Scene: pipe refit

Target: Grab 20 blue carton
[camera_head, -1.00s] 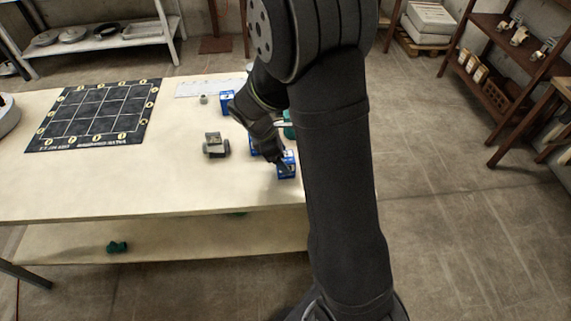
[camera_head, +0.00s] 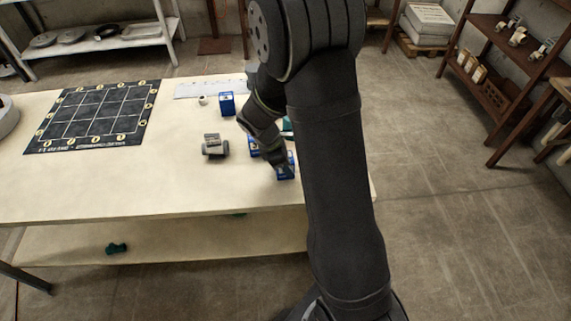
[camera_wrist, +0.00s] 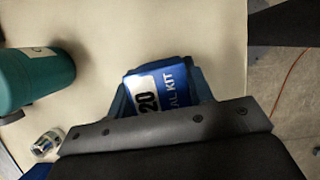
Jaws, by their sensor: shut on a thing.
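A blue carton (camera_wrist: 168,88) with a white panel reading "20" and the word "KIT" is between the fingers of my gripper (camera_wrist: 163,90) in the wrist view. My gripper is shut on it. In the head view the same blue carton (camera_head: 286,172) is at the right front part of the table, with my gripper (camera_head: 280,160) over it and hiding part of it. Whether it still touches the table cannot be told. Another blue carton (camera_head: 227,103) stands farther back. A third blue carton (camera_head: 254,146) is partly hidden behind my gripper.
A grey fitting (camera_head: 215,146) lies left of my gripper. A teal cylinder (camera_wrist: 34,76) stands close by in the wrist view, with a small clear and metallic piece (camera_wrist: 47,144) below it. A black grid mat (camera_head: 95,115) covers the table's left. The table's front middle (camera_head: 150,185) is clear.

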